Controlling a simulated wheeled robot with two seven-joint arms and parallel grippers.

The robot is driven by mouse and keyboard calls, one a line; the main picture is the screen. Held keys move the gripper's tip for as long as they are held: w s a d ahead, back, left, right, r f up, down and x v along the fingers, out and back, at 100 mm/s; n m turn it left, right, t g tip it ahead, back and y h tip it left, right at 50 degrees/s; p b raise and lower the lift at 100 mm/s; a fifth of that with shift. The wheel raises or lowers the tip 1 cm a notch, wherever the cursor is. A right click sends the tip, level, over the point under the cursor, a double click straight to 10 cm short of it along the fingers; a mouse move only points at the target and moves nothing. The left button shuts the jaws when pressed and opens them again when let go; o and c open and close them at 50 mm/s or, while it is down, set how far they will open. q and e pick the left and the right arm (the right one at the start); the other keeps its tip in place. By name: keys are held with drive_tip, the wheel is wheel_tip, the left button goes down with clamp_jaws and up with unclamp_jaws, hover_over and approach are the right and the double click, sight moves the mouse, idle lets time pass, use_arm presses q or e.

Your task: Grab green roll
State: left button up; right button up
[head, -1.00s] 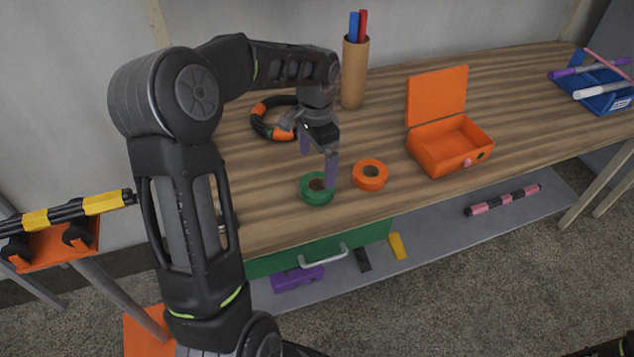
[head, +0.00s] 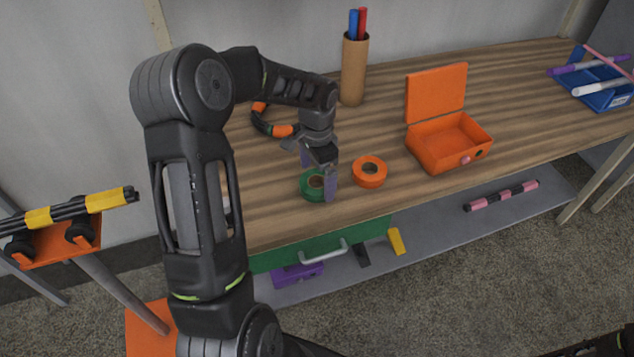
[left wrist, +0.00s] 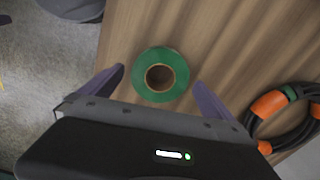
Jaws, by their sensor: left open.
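The green roll (head: 312,187) lies flat on the wooden table near its front edge. It also shows in the left wrist view (left wrist: 160,92), with its brown core facing up. My left gripper (head: 318,178) is open right at the roll, its purple fingers pointing down. In the head view one finger covers part of the roll's right side. In the left wrist view the fingers (left wrist: 160,86) stand apart on either side of the roll, with a gap on each side. My right gripper is not in view.
An orange roll (head: 369,172) lies just right of the green one. An open orange box (head: 450,145) stands farther right. A black and orange hose coil (head: 270,127) lies behind the gripper, and a brown pen cup (head: 354,70) stands at the back.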

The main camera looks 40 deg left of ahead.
use_arm(q)
drive_tip(key=shift+f, duration=0.95)
drive_tip(key=c, duration=1.5)
